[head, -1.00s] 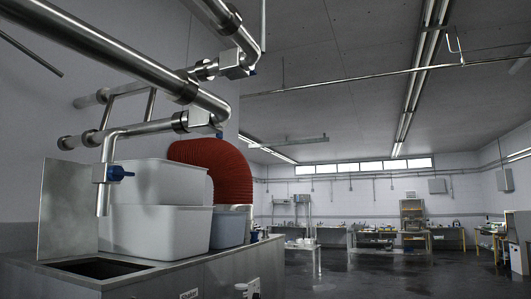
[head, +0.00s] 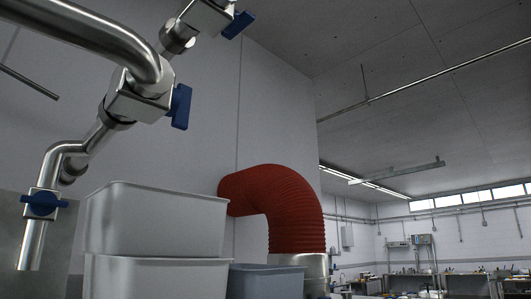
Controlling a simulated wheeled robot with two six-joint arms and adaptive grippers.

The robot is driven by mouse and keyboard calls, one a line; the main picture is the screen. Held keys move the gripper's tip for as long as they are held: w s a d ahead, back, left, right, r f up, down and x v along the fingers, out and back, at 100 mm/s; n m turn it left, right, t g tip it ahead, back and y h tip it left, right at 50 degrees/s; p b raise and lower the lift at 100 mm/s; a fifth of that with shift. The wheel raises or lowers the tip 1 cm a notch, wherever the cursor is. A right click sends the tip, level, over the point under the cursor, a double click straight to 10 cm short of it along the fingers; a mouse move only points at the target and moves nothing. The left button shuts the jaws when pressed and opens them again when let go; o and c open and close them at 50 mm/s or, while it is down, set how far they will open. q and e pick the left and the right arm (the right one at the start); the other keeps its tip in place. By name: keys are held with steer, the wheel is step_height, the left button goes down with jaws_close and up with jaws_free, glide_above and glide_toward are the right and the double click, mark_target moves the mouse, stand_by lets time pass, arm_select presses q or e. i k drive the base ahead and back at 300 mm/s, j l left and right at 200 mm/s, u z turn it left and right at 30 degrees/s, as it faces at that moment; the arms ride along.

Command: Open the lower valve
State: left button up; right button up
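Steel pipework comes down from the upper left and carries several blue valve handles. The lowest blue valve (head: 43,203) sits on the downward spout pipe (head: 31,246) at the far left, its handle lying roughly crosswise to the spout. A second blue handle (head: 181,107) hangs down from a square fitting (head: 140,100) higher up. A third blue handle (head: 238,23) is at the top edge. Neither of my grippers is in view.
White bins (head: 157,219) are stacked right of the spout, with a grey bin (head: 265,281) beside them. A red corrugated duct (head: 283,208) bends down behind. Work tables (head: 470,283) stand far off at the right.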

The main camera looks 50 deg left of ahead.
mark_target(179, 111)
steer(key=i+u, duration=0.35)
steer(key=i+l+u, duration=0.2)
steer(key=u, duration=0.15)
steer(key=i+l+u, duration=0.35)
steer(key=l+u, duration=0.15)
steer(key=u, duration=0.35)
steer(key=i+l+u, duration=0.1)
steer(key=l+u, duration=0.15)
steer(key=u, duration=0.2)
steer(key=l+u, duration=0.15)
steer(key=u, duration=0.35)
steer(key=l+u, duration=0.2)
steer(key=u, duration=0.3)
steer(key=k+l+u, duration=0.1)
steer(key=u, duration=0.35)
